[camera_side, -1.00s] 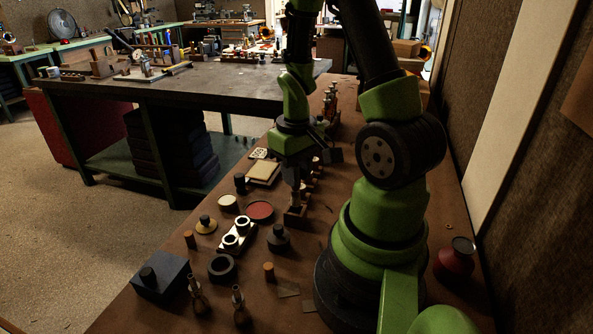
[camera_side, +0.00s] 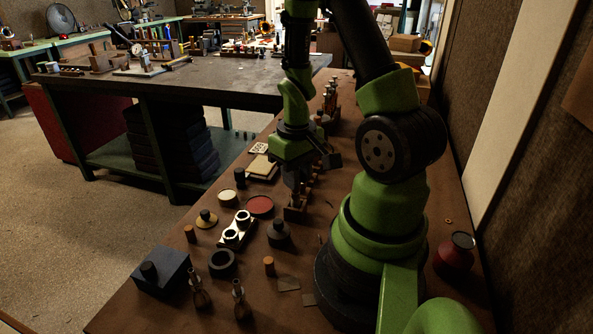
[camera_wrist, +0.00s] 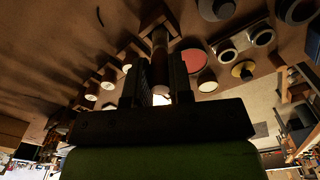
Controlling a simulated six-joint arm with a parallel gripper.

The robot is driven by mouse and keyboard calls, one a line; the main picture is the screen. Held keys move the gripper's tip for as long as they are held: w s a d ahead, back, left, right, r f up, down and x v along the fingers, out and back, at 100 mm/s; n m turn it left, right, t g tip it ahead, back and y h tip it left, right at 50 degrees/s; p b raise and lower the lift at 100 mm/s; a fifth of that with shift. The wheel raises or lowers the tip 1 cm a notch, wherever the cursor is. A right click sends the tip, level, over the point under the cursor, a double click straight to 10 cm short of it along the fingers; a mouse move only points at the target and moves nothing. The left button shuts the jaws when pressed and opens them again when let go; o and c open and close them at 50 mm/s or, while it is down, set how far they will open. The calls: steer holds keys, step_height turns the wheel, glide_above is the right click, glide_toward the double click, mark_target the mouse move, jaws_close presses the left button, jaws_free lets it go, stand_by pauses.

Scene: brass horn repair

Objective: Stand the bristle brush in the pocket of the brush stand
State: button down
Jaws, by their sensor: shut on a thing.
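My gripper (camera_side: 297,189) is over the work table, just above a small dark wooden block that looks like the brush stand (camera_side: 295,213). In the wrist view my gripper (camera_wrist: 160,75) is shut on a slim brown cylinder, the bristle brush (camera_wrist: 160,52). The brush's far end meets the block (camera_wrist: 153,15) in that view. The bristles and the pocket are hidden, so I cannot tell how deep the brush sits. The brush looks roughly upright in the side view.
Several wooden holders stand behind my gripper. A red pot (camera_side: 457,252) is at the right.

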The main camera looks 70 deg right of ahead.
steer(key=shift+f, duration=1.05)
steer(key=c, duration=0.6)
jaws_free()
steer(key=shift+r, duration=3.5)
